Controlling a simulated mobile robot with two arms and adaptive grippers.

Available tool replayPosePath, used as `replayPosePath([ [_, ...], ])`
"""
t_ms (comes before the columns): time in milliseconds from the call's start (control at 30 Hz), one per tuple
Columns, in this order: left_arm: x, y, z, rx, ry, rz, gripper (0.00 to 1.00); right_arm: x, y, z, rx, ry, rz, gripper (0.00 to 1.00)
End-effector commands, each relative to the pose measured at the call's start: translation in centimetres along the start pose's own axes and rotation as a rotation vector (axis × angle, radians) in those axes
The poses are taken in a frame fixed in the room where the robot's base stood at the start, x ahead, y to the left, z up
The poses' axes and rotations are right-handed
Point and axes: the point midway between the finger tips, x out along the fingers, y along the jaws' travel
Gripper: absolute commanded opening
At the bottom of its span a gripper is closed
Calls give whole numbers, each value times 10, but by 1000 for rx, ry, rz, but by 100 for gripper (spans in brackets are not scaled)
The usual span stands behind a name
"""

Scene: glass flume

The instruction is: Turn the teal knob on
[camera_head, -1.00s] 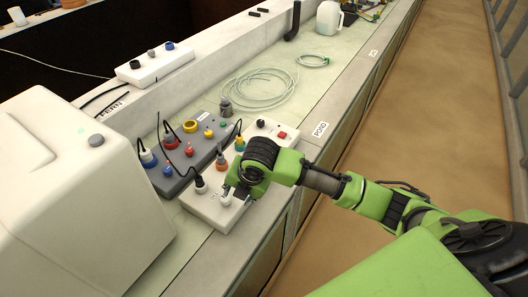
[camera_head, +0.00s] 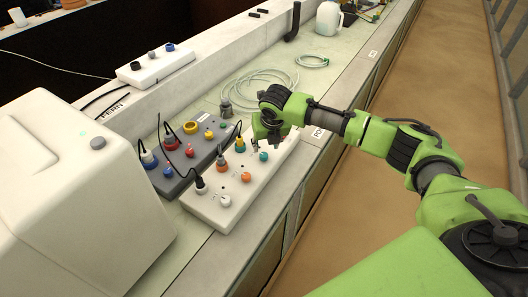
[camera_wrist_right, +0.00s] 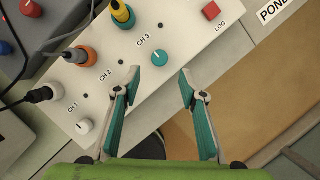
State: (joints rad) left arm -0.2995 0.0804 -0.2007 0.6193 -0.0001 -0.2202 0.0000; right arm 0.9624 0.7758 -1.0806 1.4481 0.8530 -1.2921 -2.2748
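The teal knob (camera_head: 264,156) is on the white panel (camera_head: 236,212), at the end of a row with an orange knob (camera_head: 246,177) and a white knob (camera_head: 225,200). In the right wrist view the teal knob (camera_wrist_right: 159,58) sits near the CH 3 label with a small light mark on its top. My right gripper (camera_head: 265,143) is over the panel at the teal knob. In the wrist view its two fingers (camera_wrist_right: 160,78) are apart and empty, with the knob beyond and between the tips. Contact does not show. My left gripper is out of view.
Plugs with cables stand beside the knobs: black-and-white (camera_wrist_right: 42,95), orange (camera_wrist_right: 80,56) and yellow (camera_wrist_right: 123,15). A red LOG button (camera_wrist_right: 211,10) is on the panel. A grey box (camera_head: 172,180) with coloured knobs adjoins it. A coiled hose (camera_head: 262,86) lies farther back.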

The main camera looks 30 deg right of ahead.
Motion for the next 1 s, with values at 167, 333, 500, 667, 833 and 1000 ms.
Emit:
replayPosePath([
  [167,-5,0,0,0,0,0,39,33,1,0,2,3,0,38],
  [333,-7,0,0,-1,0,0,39,58,1,-1,1,2,-1,38],
  [500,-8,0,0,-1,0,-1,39,73,0,0,1,2,0,38],
  [667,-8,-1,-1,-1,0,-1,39,79,1,0,1,0,0,38],
  [833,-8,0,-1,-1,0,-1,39,80,0,0,0,0,0,38],
  [1000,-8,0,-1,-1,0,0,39,80,0,0,1,0,0,20],
])
